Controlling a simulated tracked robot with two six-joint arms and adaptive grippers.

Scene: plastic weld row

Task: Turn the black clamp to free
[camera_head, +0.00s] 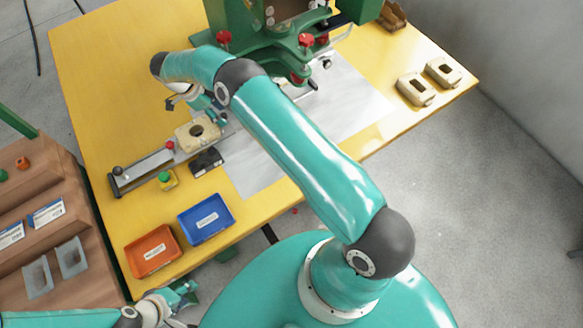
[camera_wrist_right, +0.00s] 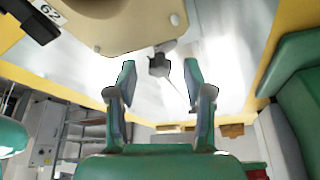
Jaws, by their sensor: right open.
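A small dark piece, which looks like the black clamp (camera_wrist_right: 159,66), shows in the right wrist view beside the edge of the beige housing (camera_wrist_right: 110,25). My right gripper (camera_wrist_right: 159,72) is open, with one finger to each side of this dark piece; I cannot tell whether they touch it. In the head view the beige housing (camera_head: 184,136) sits on the metal rail fixture (camera_head: 143,171), and my right gripper (camera_head: 208,106) is just behind it. The clamp is not clear there. My left gripper (camera_head: 182,292) is low at the left, away from the fixture; its fingers are too small to judge.
A black labelled block (camera_head: 207,161) and a green button box (camera_head: 168,181) stand before the rail. Orange (camera_head: 153,250) and blue (camera_head: 206,219) trays lie at the front edge. The green machine (camera_head: 262,40) rises behind. Two beige housings (camera_head: 415,90) (camera_head: 444,72) lie at right.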

